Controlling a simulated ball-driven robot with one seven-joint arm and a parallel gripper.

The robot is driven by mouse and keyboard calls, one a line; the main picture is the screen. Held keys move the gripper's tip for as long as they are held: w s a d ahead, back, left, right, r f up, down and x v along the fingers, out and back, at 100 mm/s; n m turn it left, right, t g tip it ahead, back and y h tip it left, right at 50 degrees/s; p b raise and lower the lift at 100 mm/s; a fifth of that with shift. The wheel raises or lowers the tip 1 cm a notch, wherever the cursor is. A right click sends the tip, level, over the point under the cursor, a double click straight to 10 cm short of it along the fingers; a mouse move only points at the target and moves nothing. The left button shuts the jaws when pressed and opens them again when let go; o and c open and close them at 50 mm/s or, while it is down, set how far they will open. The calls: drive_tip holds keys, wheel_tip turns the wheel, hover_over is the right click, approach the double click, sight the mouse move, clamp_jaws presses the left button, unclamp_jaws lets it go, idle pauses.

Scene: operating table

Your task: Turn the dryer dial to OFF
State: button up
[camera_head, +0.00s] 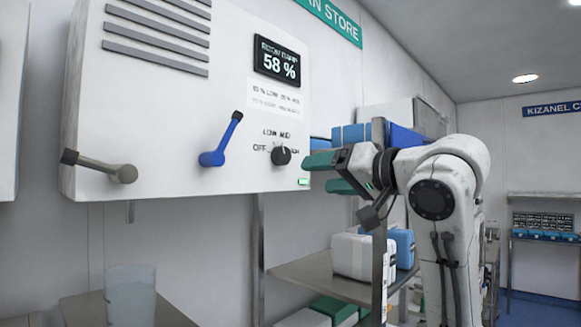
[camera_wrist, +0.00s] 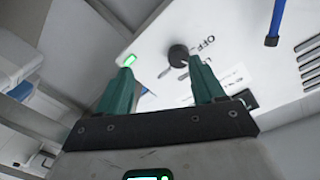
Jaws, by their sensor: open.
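The dryer (camera_head: 190,100) is a white wall box with a small black dial (camera_head: 281,156) at its lower right. OFF is printed left of the dial, and LOW and MID above it. I cannot clearly tell which mark the dial points to. In the wrist view the dial (camera_wrist: 179,55) lies ahead of the fingertips, nearer the right one. My gripper (camera_head: 328,174) has green fingers and is just right of the dial, apart from it. In the wrist view my gripper (camera_wrist: 161,67) is open, with nothing between its fingers.
A blue lever (camera_head: 220,140) and a grey lever (camera_head: 100,167) stick out left of the dial. A display (camera_head: 277,62) above reads 58 %. A small green light (camera_head: 304,181) glows near the dial. A shelf (camera_head: 310,272) with boxes stands below; a clear beaker (camera_head: 130,297) is lower left.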

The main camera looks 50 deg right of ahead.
sight(285, 156)
wheel_tip(285, 156, up, 4)
drive_tip(key=s, duration=0.2)
drive_tip(key=w+p, duration=0.3)
drive_tip(key=w, duration=0.8)
drive_tip(key=shift+w+a, duration=0.1)
drive_tip(key=shift+c, duration=0.5)
drive_tip(key=c, duration=1)
drive_tip(key=shift+o, duration=0.2)
